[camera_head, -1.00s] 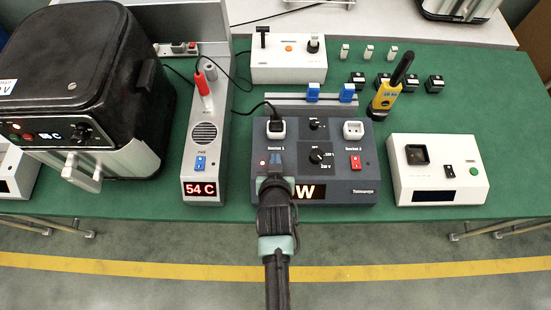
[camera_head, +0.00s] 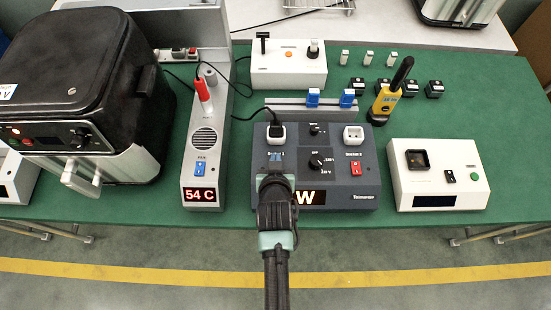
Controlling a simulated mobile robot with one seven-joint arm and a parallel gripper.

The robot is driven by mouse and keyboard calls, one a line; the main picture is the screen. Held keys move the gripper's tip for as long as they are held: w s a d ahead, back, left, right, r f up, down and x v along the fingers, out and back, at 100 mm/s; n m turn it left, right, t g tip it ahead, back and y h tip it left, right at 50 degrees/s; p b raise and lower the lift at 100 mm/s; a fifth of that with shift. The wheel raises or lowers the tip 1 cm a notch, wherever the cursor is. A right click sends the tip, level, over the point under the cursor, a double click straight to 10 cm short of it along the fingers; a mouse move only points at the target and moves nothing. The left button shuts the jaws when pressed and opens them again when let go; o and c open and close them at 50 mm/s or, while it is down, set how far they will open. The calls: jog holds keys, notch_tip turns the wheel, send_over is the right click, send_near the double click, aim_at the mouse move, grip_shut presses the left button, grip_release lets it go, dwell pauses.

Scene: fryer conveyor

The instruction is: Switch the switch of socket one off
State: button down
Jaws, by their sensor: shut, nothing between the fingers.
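The dark grey power unit (camera_head: 340,197) stands on the green table with socket one on its left and socket two on its right. My gripper (camera_head: 275,165) is shut and empty over the front left of the unit, just below the Socket 1 label. It hides the switch of socket one, so I cannot see that switch's position or whether my fingertips touch it. The red switch of socket two (camera_head: 356,168) is in plain view.
A grey device (camera_head: 207,150) reading 54 C and a black fryer (camera_head: 80,90) stand to the left. A white box (camera_head: 440,175) stands to the right, with a yellow tester (camera_head: 386,100) behind the unit. Green table (camera_head: 230,200) shows between devices.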

jog(key=shift+w+r+p, duration=0.15)
jog(key=shift+r+p, duration=0.3)
jog(key=shift+r, duration=0.15)
jog(key=r+p, duration=0.2)
jog(key=r, duration=0.1)
jog(key=shift+w, duration=0.2)
jog(key=w+r+v, duration=0.1)
jog(key=v, duration=0.8)
jog(key=shift+r+b, duration=0.35)
jog(key=shift+r, duration=0.25)
jog(key=shift+s, duration=0.15)
jog(key=w+r+t, duration=0.3)
jog(key=r, duration=0.7)
jog(key=w+r+t, duration=0.2)
jog(key=w+r, duration=0.1)
jog(key=r, duration=0.7)
jog(key=w+r+t, duration=0.3)
jog(key=w+r, duration=0.1)
jog(key=r, duration=0.6)
jog(key=s+r+t, duration=0.3)
jog(key=s+r, duration=0.1)
jog(key=r, duration=0.6)
jog(key=s+r+t+b, duration=0.1)
jog(key=s+r+t, duration=0.2)
jog(key=r, duration=0.7)
jog(key=s+r+t, duration=0.3)
jog(key=s+r, duration=0.2)
jog(key=r, duration=0.5)
jog(key=shift+s+d, duration=0.2)
jog(key=shift+s, duration=0.1)
